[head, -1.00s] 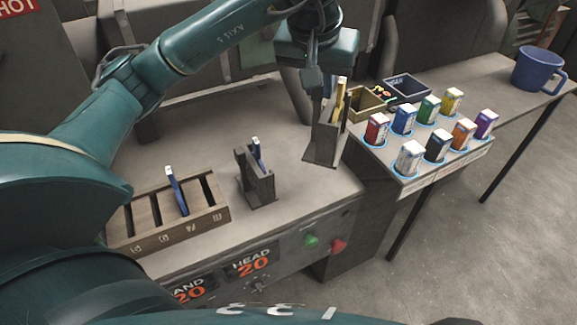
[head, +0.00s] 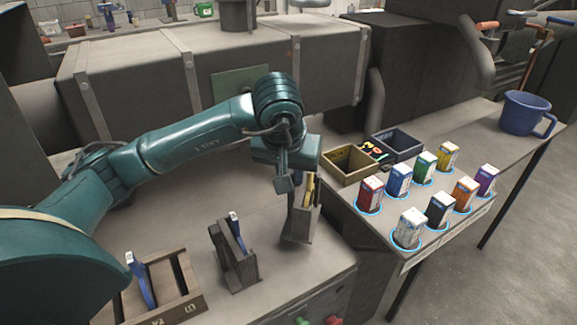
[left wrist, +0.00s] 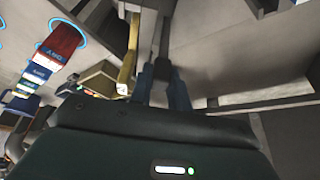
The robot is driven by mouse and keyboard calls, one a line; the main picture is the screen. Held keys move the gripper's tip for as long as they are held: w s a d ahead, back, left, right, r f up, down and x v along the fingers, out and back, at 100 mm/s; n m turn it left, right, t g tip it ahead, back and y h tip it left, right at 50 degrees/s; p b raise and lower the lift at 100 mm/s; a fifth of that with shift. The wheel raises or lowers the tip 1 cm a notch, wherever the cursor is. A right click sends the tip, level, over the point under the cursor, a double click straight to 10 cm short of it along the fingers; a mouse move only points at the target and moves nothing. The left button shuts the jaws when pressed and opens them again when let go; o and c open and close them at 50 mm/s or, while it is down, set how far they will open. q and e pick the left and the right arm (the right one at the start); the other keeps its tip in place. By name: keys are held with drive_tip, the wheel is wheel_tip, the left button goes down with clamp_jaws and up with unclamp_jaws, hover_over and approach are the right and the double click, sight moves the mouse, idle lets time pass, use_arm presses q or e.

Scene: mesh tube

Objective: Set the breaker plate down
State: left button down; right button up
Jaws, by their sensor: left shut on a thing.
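My left gripper (head: 297,180) is at the top of the right-hand dark grey stand (head: 299,224), beside the upright yellow piece (head: 309,188) in it. In the left wrist view, the fingers (left wrist: 163,82) are shut on a thin dark piece (left wrist: 161,45), seen edge-on, apparently the breaker plate. The yellow piece also shows just left of the fingers (left wrist: 128,52). My wrist and fingers hide much of the held piece in the head view, so I cannot tell how deep it sits or whether it touches the stand. My right gripper is out of view.
Another grey stand (head: 232,262) with a blue-handled piece is to the left. A slotted wooden rack (head: 186,306) is at lower left. On the right are a tan bin (head: 346,171), a dark bin (head: 404,144), several coloured cartons and a blue mug (head: 523,113).

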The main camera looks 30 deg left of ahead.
use_arm(q)
wheel_tip(320, 180, down, 4)
drive_tip(key=shift+w+f, duration=0.1)
drive_tip(key=shift+f, duration=0.15)
drive_tip(key=shift+f, duration=0.15)
drive_tip(key=c, duration=1.7)
unclamp_jaws()
drive_tip(key=shift+f, duration=0.1)
drive_tip(key=shift+c, duration=0.2)
drive_tip(key=o, duration=0.4)
